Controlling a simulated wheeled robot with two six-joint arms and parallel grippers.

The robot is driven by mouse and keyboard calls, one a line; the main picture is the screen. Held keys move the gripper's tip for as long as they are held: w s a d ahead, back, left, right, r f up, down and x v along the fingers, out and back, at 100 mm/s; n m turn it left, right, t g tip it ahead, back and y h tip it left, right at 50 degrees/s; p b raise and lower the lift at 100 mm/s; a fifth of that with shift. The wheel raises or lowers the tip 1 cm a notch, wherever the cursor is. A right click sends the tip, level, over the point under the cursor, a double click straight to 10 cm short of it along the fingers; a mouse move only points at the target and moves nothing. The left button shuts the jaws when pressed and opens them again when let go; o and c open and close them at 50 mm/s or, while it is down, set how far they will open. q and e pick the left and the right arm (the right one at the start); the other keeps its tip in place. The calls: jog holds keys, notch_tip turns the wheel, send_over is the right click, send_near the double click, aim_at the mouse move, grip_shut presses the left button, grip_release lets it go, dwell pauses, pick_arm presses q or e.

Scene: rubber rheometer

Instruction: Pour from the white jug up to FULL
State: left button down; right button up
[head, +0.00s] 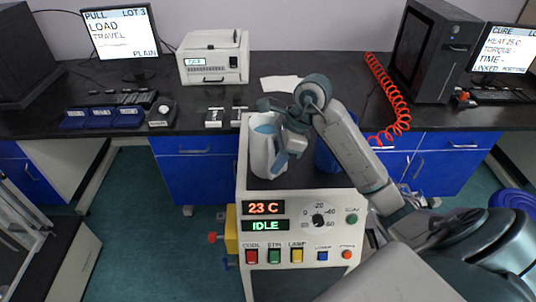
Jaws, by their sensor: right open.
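The white jug (261,153) stands upright on the dark top of the white bath unit (243,180). Pale blue shows at its open top. My right gripper (284,136) is open at the upper right side of the jug, close to it and overlapping it in the picture. I cannot tell whether its fingers touch the jug. A blue vessel (322,156) stands to the right of the jug, partly hidden behind my right arm. No FULL mark is readable. My left gripper is not in view.
The unit's front has displays reading 23 C and IDLE, a dial (319,219) and several coloured buttons. Behind is a black bench with a white printer-like device (213,59), monitors, blue trays (102,117) and a red coiled cable (391,98).

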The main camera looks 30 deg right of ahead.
jog(key=shift+w+a+f, duration=0.15)
jog(key=shift+a+f, duration=0.05)
jog(key=shift+f, duration=0.2)
jog(key=shift+c, duration=0.4)
grip_shut()
dwell(0.7)
jog(key=shift+r, duration=0.1)
